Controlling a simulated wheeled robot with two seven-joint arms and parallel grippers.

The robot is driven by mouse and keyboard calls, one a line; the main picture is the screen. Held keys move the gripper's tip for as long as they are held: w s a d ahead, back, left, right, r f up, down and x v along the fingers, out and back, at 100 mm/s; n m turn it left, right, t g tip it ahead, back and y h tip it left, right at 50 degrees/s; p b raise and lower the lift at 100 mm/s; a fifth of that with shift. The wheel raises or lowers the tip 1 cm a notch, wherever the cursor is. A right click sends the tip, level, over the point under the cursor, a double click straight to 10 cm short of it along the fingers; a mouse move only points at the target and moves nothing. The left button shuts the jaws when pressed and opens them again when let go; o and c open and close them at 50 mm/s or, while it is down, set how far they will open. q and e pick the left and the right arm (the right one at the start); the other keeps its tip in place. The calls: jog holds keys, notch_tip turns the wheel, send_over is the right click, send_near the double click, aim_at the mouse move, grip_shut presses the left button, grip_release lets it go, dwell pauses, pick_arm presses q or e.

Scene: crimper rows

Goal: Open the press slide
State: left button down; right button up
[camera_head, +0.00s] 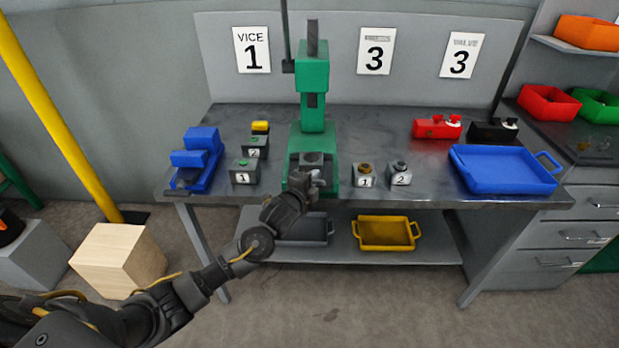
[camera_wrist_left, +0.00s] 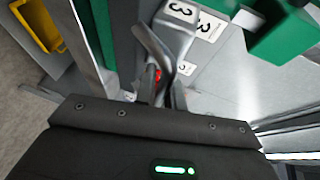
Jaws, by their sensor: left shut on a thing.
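The green press (camera_head: 312,75) stands upright at the middle of the bench. Its grey slide (camera_head: 311,158) sits low in the green base, at the front. In the left wrist view the slide shows as a grey block (camera_wrist_left: 180,15) with a "3" label, between green parts of the press. My left gripper (camera_head: 316,180) is at the front of the slide and shut on its handle. In the left wrist view the fingers (camera_wrist_left: 160,65) close around a small red-marked part, and the handle is mostly hidden. My right gripper is in neither view.
Numbered grey blocks stand left (camera_head: 244,171) and right (camera_head: 364,175) of the press. A yellow tray (camera_head: 386,233) lies on the lower shelf.

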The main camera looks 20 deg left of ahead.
pick_arm(q)
jog(key=c, duration=1.8)
grip_release()
jog(key=shift+o, duration=0.2)
jog(key=shift+s, duration=0.1)
jog(key=s+r+b, duration=0.2)
jog(key=s, duration=0.8)
jog(key=shift+s+a, duration=0.2)
jog(key=shift+a, duration=0.15)
